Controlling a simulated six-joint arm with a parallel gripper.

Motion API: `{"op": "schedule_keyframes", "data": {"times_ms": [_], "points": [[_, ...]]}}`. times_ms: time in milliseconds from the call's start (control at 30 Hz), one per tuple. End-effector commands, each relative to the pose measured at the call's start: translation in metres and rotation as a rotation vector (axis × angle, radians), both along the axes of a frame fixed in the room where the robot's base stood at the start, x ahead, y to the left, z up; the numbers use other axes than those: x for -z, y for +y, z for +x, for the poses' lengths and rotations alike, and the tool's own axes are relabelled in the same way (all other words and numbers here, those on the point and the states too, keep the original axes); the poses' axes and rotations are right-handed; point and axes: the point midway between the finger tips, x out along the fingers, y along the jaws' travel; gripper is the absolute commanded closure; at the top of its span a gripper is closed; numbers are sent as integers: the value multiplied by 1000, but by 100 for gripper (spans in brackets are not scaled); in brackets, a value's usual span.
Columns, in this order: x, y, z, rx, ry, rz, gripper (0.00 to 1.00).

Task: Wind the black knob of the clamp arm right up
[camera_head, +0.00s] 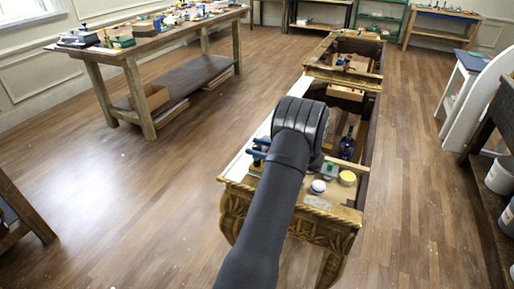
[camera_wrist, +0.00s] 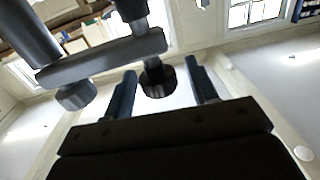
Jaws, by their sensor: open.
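The black knob (camera_wrist: 157,83) shows in the wrist view at the lower end of a dark upright rod. The rod passes through the grey bar of the clamp arm (camera_wrist: 105,57), which runs slantwise across the upper left. A grey round pad (camera_wrist: 77,96) hangs at the bar's left end. My gripper (camera_wrist: 160,68) is open, with one blue finger on each side of the knob. Gaps show between the knob and both fingers. In the head view my own arm covers the gripper, and I cannot pick out the knob there.
The gilt console (camera_head: 333,215) holds a blue bottle-shaped thing (camera_head: 347,146), a white ball (camera_head: 318,186) and a yellow-sided round tin (camera_head: 347,177) near my arm. Blue-handled items (camera_head: 260,150) lie at its left edge. A cluttered workbench (camera_head: 130,58) stands left, with clear floor between.

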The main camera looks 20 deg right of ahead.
Motion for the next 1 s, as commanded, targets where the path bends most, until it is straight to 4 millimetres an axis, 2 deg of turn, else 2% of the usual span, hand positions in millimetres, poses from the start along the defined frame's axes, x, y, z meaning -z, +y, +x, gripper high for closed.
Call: {"op": "schedule_keyframes", "data": {"times_ms": [167, 267, 800, 1000], "points": [[-1, -4, -3, 1, -2, -1, 47], [-1, -14, -11, 4, -3, 0, 47], [-1, -106, -94, 4, -1, -1, 47], [0, -125, -112, 1, -1, -1, 47]]}}
